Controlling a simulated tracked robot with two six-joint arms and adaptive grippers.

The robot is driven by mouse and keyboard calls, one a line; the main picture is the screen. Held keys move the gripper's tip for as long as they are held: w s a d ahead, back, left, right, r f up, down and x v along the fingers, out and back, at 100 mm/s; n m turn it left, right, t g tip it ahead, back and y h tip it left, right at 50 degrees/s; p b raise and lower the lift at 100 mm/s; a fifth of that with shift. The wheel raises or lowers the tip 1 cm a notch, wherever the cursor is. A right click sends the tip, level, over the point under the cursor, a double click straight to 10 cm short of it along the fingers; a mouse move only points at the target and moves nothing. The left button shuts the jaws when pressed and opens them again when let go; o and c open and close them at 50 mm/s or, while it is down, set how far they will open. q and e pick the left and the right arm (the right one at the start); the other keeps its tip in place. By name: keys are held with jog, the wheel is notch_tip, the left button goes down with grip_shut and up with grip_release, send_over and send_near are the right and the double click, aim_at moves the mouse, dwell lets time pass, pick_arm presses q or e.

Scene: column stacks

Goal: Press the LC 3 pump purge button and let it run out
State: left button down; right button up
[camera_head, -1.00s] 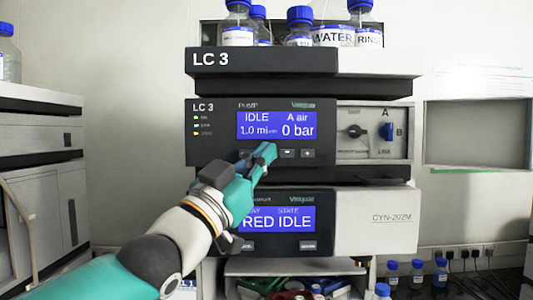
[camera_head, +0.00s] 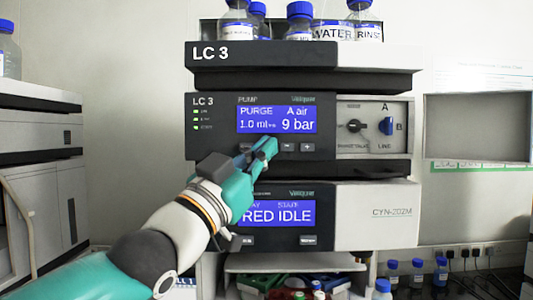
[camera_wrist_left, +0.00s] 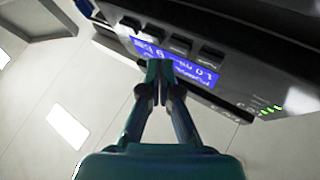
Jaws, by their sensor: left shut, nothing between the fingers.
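The LC 3 pump module (camera_head: 220,140) stands in the middle of the stack. Its blue display (camera_head: 276,120) reads PURGE, A air, 1.0 ml and 9 bar. Below the display is a row of small buttons, with the minus (camera_head: 288,147) and plus (camera_head: 307,147) keys showing. My left gripper (camera_head: 266,148) is shut and empty, its tips at the left part of this row, covering a button there. In the left wrist view the shut fingers (camera_wrist_left: 160,75) reach the panel by the display (camera_wrist_left: 175,55); whether they touch a button I cannot tell. My right gripper is out of view.
A lower module (camera_head: 375,215) shows RED IDLE. Bottles, including WATER (camera_head: 332,30), stand on top. Small bottles (camera_head: 417,270) stand at the lower right, and another instrument (camera_head: 40,180) is at left.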

pick_arm(q)
jog(key=s+b, duration=0.4)
jog(key=s, duration=0.1)
dwell(0.6)
dwell(0.6)
